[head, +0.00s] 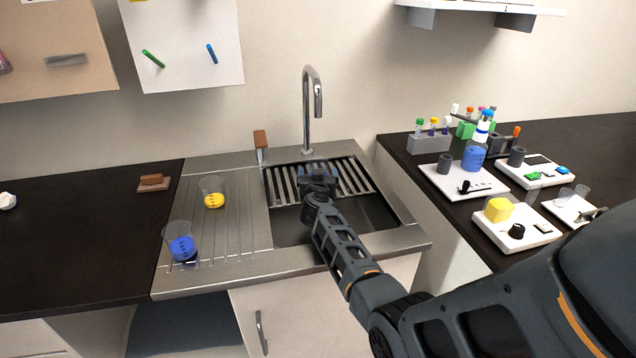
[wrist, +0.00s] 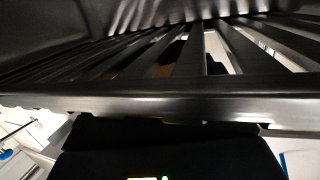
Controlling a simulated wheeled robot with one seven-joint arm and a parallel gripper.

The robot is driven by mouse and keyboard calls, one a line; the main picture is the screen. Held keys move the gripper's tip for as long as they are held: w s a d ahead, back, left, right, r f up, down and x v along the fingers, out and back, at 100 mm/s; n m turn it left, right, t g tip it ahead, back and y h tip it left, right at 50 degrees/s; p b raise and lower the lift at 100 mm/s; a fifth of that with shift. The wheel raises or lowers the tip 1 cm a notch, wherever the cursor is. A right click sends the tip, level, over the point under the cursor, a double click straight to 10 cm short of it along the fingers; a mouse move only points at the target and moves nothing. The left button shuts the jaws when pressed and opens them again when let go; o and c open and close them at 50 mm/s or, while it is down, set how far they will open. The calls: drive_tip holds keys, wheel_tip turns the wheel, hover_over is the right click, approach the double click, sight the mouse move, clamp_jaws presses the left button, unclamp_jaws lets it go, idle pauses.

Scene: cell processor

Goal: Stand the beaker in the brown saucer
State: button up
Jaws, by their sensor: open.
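Two clear beakers stand on the ridged drainboard left of the sink. One beaker (head: 213,192) has yellow at its bottom, and the nearer beaker (head: 180,243) has blue. A small brown item (head: 152,182) lies on the dark counter to their left; it looks like a flat brown base with a block on it, and I cannot tell whether it is the brown saucer. My gripper (head: 318,184) is open over the sink, at the slatted rack, to the right of both beakers. Its fingertips are hard to make out. The wrist view shows mostly dark metal slats close up, with no beaker.
The metal rack (head: 352,178) spans the back of the sink (head: 375,215), close to my gripper. A tall faucet (head: 308,105) rises behind it. A brown-topped upright handle (head: 260,140) stands at the sink's back left. Trays with small items (head: 465,185) fill the right counter. The left counter is mostly clear.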

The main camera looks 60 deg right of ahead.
drive_tip(key=shift+v, duration=3.9)
